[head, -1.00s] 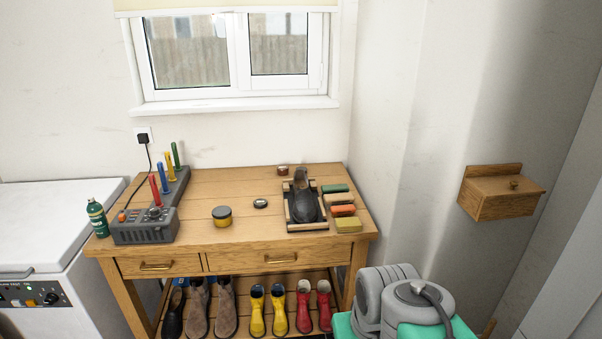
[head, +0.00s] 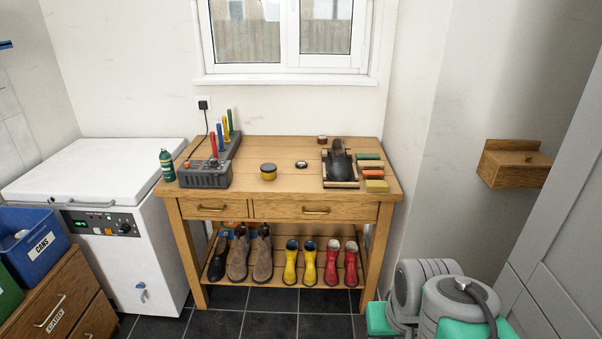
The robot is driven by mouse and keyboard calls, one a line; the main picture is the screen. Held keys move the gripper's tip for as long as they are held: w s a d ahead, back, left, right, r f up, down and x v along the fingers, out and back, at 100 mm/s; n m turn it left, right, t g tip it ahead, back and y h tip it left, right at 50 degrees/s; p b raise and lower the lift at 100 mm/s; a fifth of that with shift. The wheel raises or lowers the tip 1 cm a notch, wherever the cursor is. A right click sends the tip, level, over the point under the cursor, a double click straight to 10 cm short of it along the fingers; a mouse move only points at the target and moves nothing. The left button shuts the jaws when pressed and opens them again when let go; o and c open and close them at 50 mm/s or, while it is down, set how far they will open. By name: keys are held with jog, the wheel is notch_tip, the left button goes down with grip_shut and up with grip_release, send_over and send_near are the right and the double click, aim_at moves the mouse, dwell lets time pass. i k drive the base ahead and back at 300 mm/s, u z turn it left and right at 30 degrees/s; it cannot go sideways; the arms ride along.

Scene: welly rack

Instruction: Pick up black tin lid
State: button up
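A small round dark disc with a pale centre (head: 301,164) lies flat on the wooden bench; it looks like the black tin lid, but it is too small to be sure. Left of it stands a squat yellow tin (head: 268,173) with a dark top; I cannot tell whether that top is a lid or the tin's contents. My gripper is not in view; only grey and teal parts of my own arm show at the lower right, apart from the bench.
On the wooden bench (head: 255,184), a grey device (head: 204,177) with coloured rods and a green bottle (head: 167,164) stand left. A dark shoe (head: 339,163) in a wooden frame and coloured blocks (head: 371,174) lie right. Boots fill the shelf below. Tiled floor (head: 270,326) is clear in front.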

aim_at(300, 164)
jog(key=u, duration=0.6)
jog(key=i, duration=0.7)
jog(key=u, duration=0.7)
jog(key=i, duration=1.05)
jog(key=z, duration=0.65)
jog(key=i, duration=0.95)
jog(key=z, duration=0.1)
